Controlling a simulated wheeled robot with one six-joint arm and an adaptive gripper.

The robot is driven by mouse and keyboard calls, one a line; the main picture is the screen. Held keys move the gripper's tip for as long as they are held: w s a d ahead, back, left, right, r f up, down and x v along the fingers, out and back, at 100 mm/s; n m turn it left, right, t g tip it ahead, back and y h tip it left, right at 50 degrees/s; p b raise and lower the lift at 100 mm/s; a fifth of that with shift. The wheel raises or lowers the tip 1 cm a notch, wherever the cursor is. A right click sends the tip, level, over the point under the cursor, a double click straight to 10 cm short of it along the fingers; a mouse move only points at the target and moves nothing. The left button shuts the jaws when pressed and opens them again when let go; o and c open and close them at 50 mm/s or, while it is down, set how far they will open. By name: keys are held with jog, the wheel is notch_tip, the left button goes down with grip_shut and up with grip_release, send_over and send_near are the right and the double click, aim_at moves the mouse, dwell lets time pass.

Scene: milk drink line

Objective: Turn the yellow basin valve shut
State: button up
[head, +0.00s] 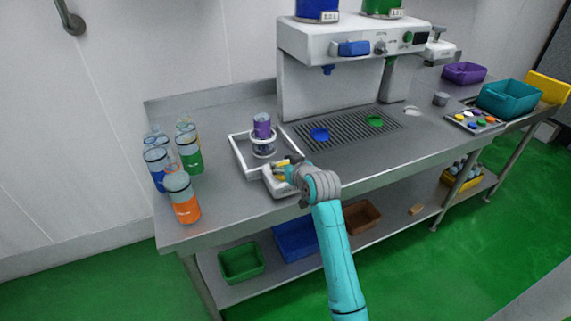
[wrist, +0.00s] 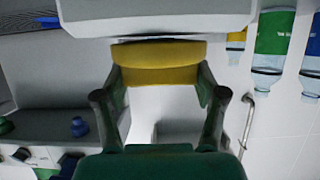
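The yellow basin valve (wrist: 160,75) shows in the wrist view as a wide yellow handle in front of a pale basin wall. In the head view only a small part of the valve (head: 283,170) shows by my gripper. My gripper (wrist: 160,82) has one finger at each side of the handle, and both fingertips appear to touch it. In the head view my gripper (head: 288,171) is at the front of the white basin (head: 242,160), and my wrist hides part of it.
A purple-topped container (head: 262,127) stands in the basin. Several bottles (head: 181,198) stand to the left on the counter. A drink machine (head: 345,45) with a drip grate stands behind to the right. The counter's front edge (head: 380,181) runs below my wrist.

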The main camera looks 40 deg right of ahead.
jog(key=shift+c, duration=1.2)
jog(key=shift+a, duration=0.1)
jog(key=m+g+h, duration=0.1)
jog(key=m+h, duration=0.2)
jog(key=shift+w+m+g+h, duration=0.1)
jog(key=shift+m+g+h, duration=0.2)
jog(key=shift+g+h, duration=0.1)
jog(key=m+g+h, duration=0.3)
jog(key=m, duration=0.1)
jog(key=shift+m+g+h, duration=0.3)
jog(key=shift+g+h, duration=0.1)
jog(key=m+g+h, duration=0.2)
jog(key=m+g, duration=0.3)
jog(key=g, duration=0.1)
jog(key=shift+m+g+y, duration=0.3)
jog(key=shift+m+g, duration=2.1)
jog(key=shift+g, duration=0.1)
